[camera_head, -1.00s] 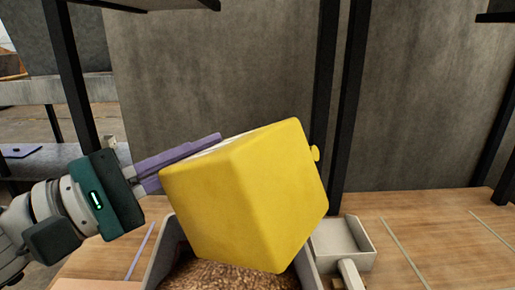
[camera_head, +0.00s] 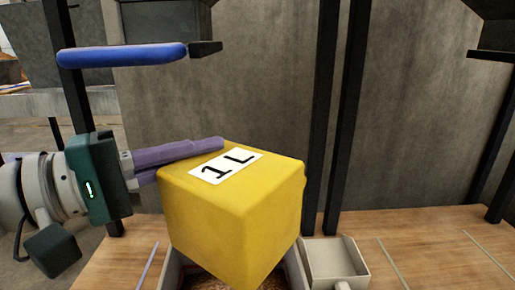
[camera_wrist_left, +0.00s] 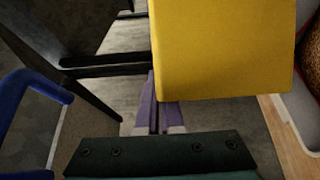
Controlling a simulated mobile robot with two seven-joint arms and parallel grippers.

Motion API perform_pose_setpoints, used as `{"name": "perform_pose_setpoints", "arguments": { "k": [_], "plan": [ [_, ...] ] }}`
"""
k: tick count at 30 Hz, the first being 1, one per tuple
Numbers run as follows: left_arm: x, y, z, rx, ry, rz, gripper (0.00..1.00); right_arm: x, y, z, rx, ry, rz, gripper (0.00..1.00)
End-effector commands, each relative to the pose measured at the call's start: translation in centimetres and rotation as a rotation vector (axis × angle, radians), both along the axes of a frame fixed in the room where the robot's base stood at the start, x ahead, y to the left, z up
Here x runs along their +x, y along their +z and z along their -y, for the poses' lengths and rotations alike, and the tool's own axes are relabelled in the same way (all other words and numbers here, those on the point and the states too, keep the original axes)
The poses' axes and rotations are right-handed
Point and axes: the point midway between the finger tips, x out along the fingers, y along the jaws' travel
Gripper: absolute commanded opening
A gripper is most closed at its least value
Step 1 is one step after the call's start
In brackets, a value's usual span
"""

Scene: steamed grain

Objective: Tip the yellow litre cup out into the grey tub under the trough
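The yellow litre cup (camera_head: 235,215) is a boxy block with a white "1 L" label on the face turned up in the head view. Its opening is hidden, and it is tilted. My left gripper (camera_head: 205,148) has purple fingers, close together and shut on the cup at its left and far side; the exact grip is hidden. The cup also fills the upper middle of the left wrist view (camera_wrist_left: 225,45). Below the cup is a grey-walled tub (camera_head: 172,272) with brown grain, mostly covered by it. The tub's pale rim shows in the left wrist view (camera_wrist_left: 290,110). My right gripper is out of view.
A small pale square scoop (camera_head: 335,262) with a handle stands right of the tub on the wooden tabletop (camera_head: 420,240). A blue bar (camera_head: 120,54) juts out at upper left, below a dark hopper-like box (camera_head: 165,22). Black posts (camera_head: 335,120) rise behind.

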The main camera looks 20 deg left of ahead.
Motion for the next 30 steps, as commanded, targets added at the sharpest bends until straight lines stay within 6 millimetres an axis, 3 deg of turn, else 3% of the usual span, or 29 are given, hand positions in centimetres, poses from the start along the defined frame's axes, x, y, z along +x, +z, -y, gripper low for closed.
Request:
{"name": "perform_pose_setpoints", "arguments": {
  "k": [1, 7, 15, 22, 30],
  "plan": [
    [0.0, 0.8, 0.0, 0.096, -0.003, 0.038, 0.0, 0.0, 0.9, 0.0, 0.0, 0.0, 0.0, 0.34],
    [0.0, 1.1, 0.1, 0.313, -0.002, 0.122, 0.0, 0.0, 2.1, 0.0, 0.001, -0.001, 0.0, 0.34],
    [-0.1, 2.0, 0.1, 0.766, -0.004, 0.297, 0.0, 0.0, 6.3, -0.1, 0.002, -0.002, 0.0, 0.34],
    [0.0, 1.9, 0.1, 0.888, 0.0, 0.344, 0.0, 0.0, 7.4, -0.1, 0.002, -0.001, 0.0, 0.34],
    [-0.1, 2.9, 0.2, 1.197, -0.001, 0.462, 0.0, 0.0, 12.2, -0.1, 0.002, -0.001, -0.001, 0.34]
  ]
}}
